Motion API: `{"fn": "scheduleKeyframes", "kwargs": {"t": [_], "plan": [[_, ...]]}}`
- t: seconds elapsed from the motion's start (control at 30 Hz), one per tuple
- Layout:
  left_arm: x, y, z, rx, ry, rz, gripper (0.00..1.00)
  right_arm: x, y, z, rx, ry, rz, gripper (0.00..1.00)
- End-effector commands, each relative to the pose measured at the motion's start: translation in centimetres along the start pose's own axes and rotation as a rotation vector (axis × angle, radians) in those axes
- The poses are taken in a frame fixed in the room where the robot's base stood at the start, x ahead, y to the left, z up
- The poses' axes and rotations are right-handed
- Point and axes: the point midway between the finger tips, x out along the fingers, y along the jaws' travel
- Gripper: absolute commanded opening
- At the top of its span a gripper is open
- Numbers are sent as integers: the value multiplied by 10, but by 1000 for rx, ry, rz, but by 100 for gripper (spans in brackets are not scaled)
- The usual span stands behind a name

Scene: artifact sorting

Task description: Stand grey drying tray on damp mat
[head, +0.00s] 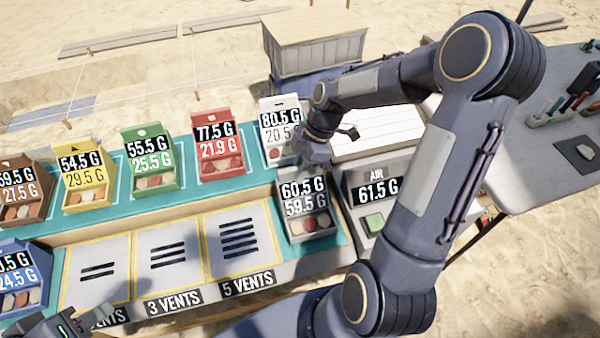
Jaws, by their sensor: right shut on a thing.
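The grey drying tray (293,229) stands at the right end of the near row, labelled 60.5 G over 59.5 G, with small rounded pieces in it. My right gripper (313,170) comes down from above and is shut on its raised back panel; the fingertips are partly hidden. Three grey vented mats lie to its left: one with two slots (82,292), one marked 3 VENTS (150,285) and one marked 5 VENTS (218,262). All three are bare. No mat is labelled damp. My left gripper (62,326) shows only partly at the bottom left; its jaws are unclear.
Brown (38,219), yellow (68,203), green (135,188), red (205,173) and white (270,153) trays stand along the back row. A blue tray (38,303) is at left. A grey AIR unit (365,172) reading 61.5 G stands right of the grey tray.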

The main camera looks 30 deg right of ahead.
Motion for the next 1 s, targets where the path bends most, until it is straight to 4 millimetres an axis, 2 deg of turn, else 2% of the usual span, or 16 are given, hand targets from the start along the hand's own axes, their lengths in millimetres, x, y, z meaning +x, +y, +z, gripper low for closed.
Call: {"fn": "scheduleKeyframes", "kwargs": {"t": [0.17, 0.53, 0.57, 0.7, 1.0], "plan": [[-5, 2, -3, 0, 0, 0, 36, 19, 1, 7, 0, 0, -6, 0], [-1, 0, -1, 0, 0, 0, 36, 25, 2, 9, -1, 0, -3, 0], [-1, 0, -1, 0, 0, 0, 36, 25, 2, 9, -1, 0, -3, 21], [-2, 1, -1, 0, 0, 0, 36, 24, 1, 9, -1, 0, -3, 39], [-3, 2, -2, 0, 0, 0, 36, 22, 1, 8, -1, 0, -3, 42]]}}
